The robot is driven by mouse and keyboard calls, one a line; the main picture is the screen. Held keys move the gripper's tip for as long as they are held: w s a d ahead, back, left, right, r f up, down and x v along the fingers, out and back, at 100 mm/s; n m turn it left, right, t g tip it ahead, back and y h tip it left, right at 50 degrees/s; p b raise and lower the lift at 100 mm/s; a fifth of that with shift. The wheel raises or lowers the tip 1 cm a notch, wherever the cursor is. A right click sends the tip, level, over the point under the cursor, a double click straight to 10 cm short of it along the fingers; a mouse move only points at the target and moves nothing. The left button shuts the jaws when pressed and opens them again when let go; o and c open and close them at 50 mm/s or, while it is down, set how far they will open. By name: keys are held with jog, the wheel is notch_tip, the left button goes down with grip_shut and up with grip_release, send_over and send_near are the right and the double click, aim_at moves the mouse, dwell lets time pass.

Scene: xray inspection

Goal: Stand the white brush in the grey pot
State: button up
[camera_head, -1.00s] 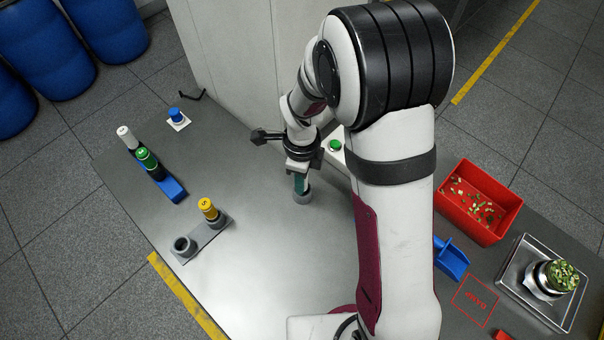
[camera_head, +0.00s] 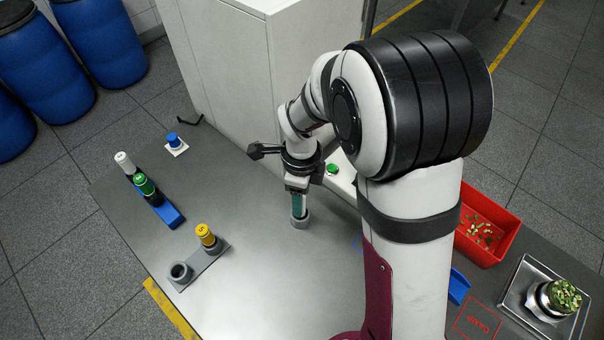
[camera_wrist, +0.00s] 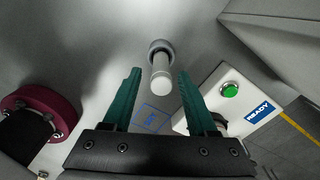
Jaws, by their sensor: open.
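The white brush (camera_wrist: 161,80) stands in the grey pot (camera_wrist: 160,46) in the wrist view, its pale end toward the camera. In the head view the grey pot (camera_head: 300,222) sits on the table under my gripper (camera_head: 299,205), and the brush is mostly hidden by the fingers. My gripper, also in the wrist view (camera_wrist: 156,80), is open. Its two green fingers are spread to either side of the brush, with visible gaps. The brush's lower part is hidden inside the pot.
A grey two-socket holder (camera_head: 198,264) has a yellow-topped piece (camera_head: 206,235) and an empty socket. A blue rack (camera_head: 168,213) holds white- and green-topped cylinders. A green button (camera_head: 332,169) stands near my gripper. A red bin (camera_head: 487,228) is right.

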notch_tip(320, 180, up, 11)
jog(key=s+d+n+y, duration=0.1)
jog(key=s+d+n, duration=0.1)
jog(key=s+n, duration=0.6)
jog(key=s+d+r+n, duration=0.1)
jog(key=s+d+n, duration=0.1)
jog(key=s+n, duration=0.6)
jog(key=s, duration=0.5)
jog(key=shift+d+r+y, duration=0.25)
jog(key=shift+d+y, duration=0.15)
jog(key=shift+w, duration=0.1)
